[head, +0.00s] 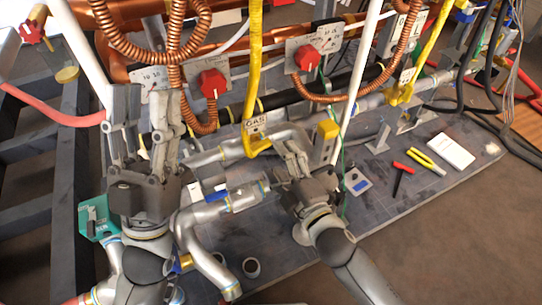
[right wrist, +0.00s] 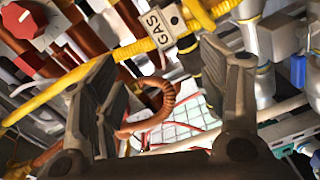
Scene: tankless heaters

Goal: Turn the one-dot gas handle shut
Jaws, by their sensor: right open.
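A yellow gas line (head: 254,60) hangs down at the centre of the head view, with a GAS tag (head: 256,124) and a yellow fitting (head: 258,146) at its lower end. A second tagged yellow fitting (head: 400,92) is further right. I cannot make out dots on either, so I cannot tell which is the one-dot handle. My right gripper (head: 291,148) is open, just right of the nearer fitting. In the right wrist view, a GAS tag (right wrist: 159,24) on a yellow line shows beyond the spread fingers (right wrist: 165,85). My left gripper (head: 142,98) is open and empty, left of the gas line.
Red knobs (head: 209,83) (head: 305,58) sit on plates behind, near coiled copper pipes (head: 140,50). A box with a yellow top (head: 327,131) is right beside my right gripper. The grey board (head: 410,190) holds a red-headed tool (head: 403,168), yellow-handled tool (head: 428,163) and white block (head: 451,151).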

